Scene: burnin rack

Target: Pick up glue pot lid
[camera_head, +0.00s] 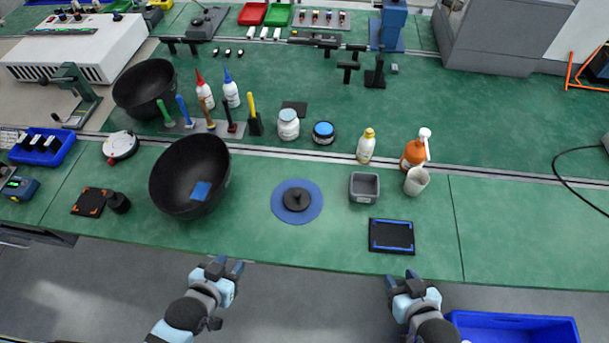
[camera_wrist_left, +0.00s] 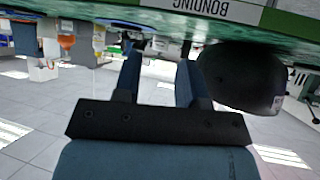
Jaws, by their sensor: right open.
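Two pots stand behind the rail in the head view: a white jar (camera_head: 288,124) and a short dark jar with a blue top (camera_head: 323,132). A black disc with a raised knob (camera_head: 297,200) lies on a round blue mat (camera_head: 279,209) on the front strip. I cannot tell for sure which of these is the glue pot lid. My left gripper (camera_head: 230,266) is open and empty, off the table's front edge; its parted fingers also show in the left wrist view (camera_wrist_left: 160,75). My right gripper (camera_head: 402,277) is open and empty in front of the black pad.
A large black bowl (camera_head: 174,190) stands left of the mat; it also shows upside down in the left wrist view (camera_wrist_left: 240,80). A grey square bin (camera_head: 364,188), a white cup (camera_head: 417,181) and a black pad (camera_head: 391,237) are to the right. The front strip's right end is clear.

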